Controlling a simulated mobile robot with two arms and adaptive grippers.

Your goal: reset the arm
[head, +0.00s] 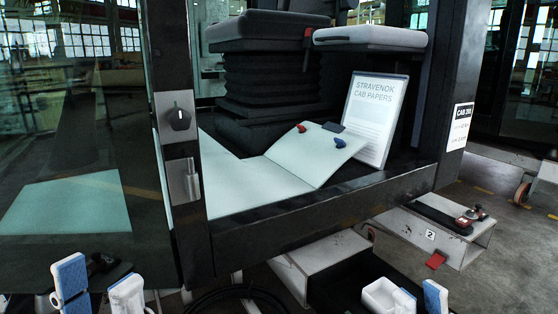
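My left gripper (98,284) is at the bottom left of the head view, in front of the glass door. Its two white fingers with blue pads stand apart with nothing between them. My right gripper (419,298) is at the bottom right, in front of the cab step. Its fingers are also apart, with a gap between the blue pads and nothing seen in it. The lower parts of both grippers are cut off by the picture's bottom edge.
The cab floor holds an open pale folder (262,178) with red and blue clips, and a "Stravenok cab papers" binder (373,118) leaning upright. A dark seat (270,70) stands behind. The glass door (75,150) is at left, with a lock (178,118). Grey steps (440,235) project below right.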

